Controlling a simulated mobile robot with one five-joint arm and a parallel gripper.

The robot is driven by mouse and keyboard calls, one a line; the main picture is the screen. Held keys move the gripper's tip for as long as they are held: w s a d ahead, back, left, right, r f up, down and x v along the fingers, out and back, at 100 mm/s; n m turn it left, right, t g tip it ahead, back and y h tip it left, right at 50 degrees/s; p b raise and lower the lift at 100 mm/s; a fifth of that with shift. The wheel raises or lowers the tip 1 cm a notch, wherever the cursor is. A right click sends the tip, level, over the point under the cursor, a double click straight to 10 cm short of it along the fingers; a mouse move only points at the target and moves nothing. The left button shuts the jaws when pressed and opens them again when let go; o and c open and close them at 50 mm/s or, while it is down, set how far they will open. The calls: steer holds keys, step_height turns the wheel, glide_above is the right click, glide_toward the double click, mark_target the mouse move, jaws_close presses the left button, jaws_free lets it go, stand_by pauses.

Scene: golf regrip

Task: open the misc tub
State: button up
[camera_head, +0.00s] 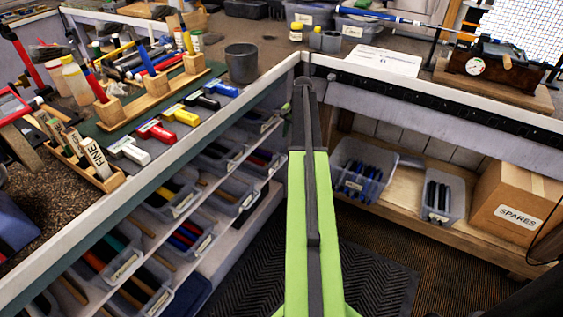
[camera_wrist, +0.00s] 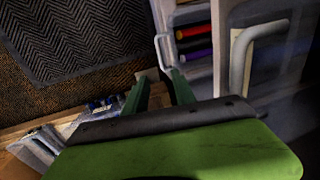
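My gripper (camera_wrist: 160,80) shows two dark green fingers in the wrist view. They stand apart with nothing seen between them. In the head view my arm reaches away toward the bench corner, and its end mostly hides the gripper. I cannot tell which tub is the misc tub, as the small labels are unreadable. Two grey labelled tubs stand at the back of the bench: one near the middle (camera_head: 316,16) and one to its right (camera_head: 358,31). In the wrist view a grey tub with coloured grips (camera_wrist: 194,42) lies just beyond the fingertips.
Several labelled tubs of grips fill the left shelves (camera_head: 185,238). A tub of blue grips (camera_head: 365,172), a smaller tub (camera_head: 443,194) and a SPARES carton (camera_head: 518,208) stand on the right lower shelf. A dark cup (camera_head: 242,64) stands on the bench. Bench edges meet near my arm's end.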

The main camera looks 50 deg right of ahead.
mark_target(283, 162)
steer(key=w+f+b, duration=0.1)
steer(key=f+b, duration=0.3)
steer(key=f, duration=0.1)
steer(key=w+f+b, duration=0.1)
steer(key=f+b, duration=0.9)
steer(key=shift+w+a+f, duration=0.25)
steer(key=shift+w+a, duration=0.15)
steer(key=shift+r, duration=0.1)
steer(key=shift+c, duration=0.2)
jaws_close()
